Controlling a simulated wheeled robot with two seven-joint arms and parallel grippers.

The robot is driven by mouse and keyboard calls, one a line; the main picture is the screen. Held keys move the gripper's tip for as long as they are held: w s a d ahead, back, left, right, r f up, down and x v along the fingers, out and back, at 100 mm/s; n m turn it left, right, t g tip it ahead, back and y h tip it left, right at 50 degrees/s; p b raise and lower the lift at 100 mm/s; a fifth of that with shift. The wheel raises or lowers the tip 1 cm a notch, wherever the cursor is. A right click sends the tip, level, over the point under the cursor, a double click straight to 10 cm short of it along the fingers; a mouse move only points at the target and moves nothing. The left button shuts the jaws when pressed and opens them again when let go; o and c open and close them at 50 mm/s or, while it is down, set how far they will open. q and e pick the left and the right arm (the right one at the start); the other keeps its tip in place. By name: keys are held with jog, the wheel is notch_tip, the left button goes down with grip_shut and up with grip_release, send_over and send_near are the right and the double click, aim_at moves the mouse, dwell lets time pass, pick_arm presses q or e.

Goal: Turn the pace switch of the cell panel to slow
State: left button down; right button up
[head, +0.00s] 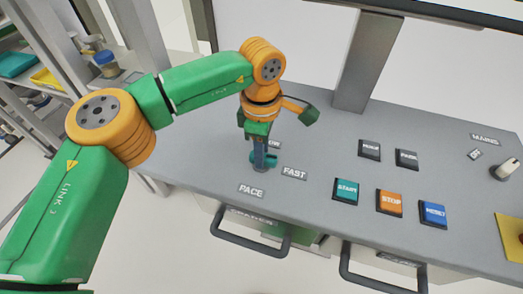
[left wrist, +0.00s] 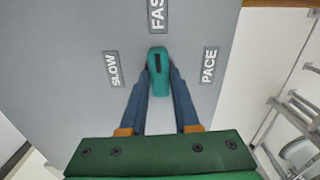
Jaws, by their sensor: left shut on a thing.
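The pace switch is a teal knob (left wrist: 159,85) with a black mark, on the grey cell panel (head: 320,205). In the left wrist view its marked end points up toward the FAST label (left wrist: 156,14). The SLOW label (left wrist: 113,69) is to its left and the PACE label (left wrist: 209,65) to its right. In the head view the knob (head: 270,160) is partly hidden by my left gripper (head: 264,153), and the SLOW label (head: 273,143) is partly covered. My left gripper's blue fingers close on the knob from both sides. My right gripper is not in view.
START (head: 346,191), STOP (head: 390,202) and RESET (head: 434,214) buttons lie to the right, with two dark buttons behind. A MAINS knob (head: 505,168) is at the far right. Drawer handles (head: 250,238) hang below the front edge. A grey post (head: 365,65) stands behind.

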pick_arm(q)
jog(key=n+b, duration=0.1)
jog(key=n, duration=0.3)
jog(key=shift+f+b, duration=0.15)
jog(key=shift+b, duration=0.2)
jog(key=n+b, duration=0.1)
jog(key=n, duration=0.3)
jog(key=shift+n, duration=0.3)
jog(key=n+b, duration=0.1)
jog(key=n, duration=0.3)
jog(key=shift+n+b, duration=0.65)
jog(key=shift+n, duration=1.65)
jog(key=c, duration=0.6)
grip_release()
jog(key=shift+c, duration=0.2)
notch_tip(320, 180, up, 8)
jog(key=shift+f+p, duration=0.25)
jog(key=shift+p, duration=0.35)
